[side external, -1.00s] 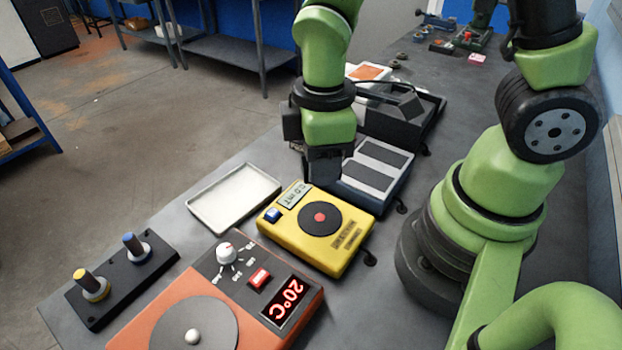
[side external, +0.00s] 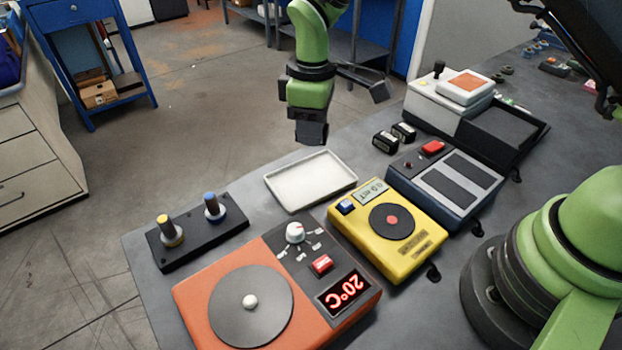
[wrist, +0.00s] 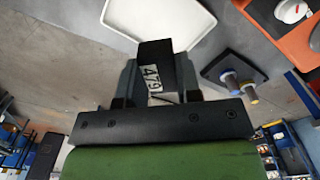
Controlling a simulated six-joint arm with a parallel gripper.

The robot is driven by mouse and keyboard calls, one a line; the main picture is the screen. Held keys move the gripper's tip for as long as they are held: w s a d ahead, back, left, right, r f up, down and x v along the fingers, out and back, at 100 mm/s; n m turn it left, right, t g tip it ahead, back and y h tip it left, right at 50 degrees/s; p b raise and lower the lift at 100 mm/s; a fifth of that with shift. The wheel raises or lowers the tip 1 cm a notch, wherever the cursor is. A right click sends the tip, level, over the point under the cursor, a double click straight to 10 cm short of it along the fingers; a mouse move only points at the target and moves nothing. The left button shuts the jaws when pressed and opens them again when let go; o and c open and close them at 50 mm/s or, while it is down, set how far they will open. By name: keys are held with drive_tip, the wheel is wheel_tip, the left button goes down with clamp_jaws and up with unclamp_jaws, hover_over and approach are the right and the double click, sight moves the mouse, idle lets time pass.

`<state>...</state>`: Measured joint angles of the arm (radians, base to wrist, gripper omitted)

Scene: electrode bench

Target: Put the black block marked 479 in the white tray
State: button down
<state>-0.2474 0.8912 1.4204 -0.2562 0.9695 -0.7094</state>
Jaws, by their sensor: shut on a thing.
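The black block with a white label marked 479 (wrist: 155,68) is between the fingers of my gripper (wrist: 150,88) in the wrist view. In the side view my gripper (side external: 311,132) hangs above the bench's far edge, near the back of the white tray (side external: 311,181). The block is hard to tell from the dark fingers there. The tray looks empty and lies flat on the bench. Its pale corner also shows beyond the block in the wrist view (wrist: 180,18). The gripper is shut on the block and held above the tray's height.
Two black blocks (side external: 394,137) stand behind the blue-grey device (side external: 446,182). A yellow device (side external: 388,228) is right of the tray. An orange hot plate (side external: 277,292) is in front. A black stand with two knobbed posts (side external: 197,238) is at left.

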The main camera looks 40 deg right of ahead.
sight(311, 181)
drive_tip(key=f, duration=1)
drive_tip(key=shift+w, duration=0.2)
drive_tip(key=shift+f, duration=0.1)
drive_tip(key=c, duration=0.8)
unclamp_jaws()
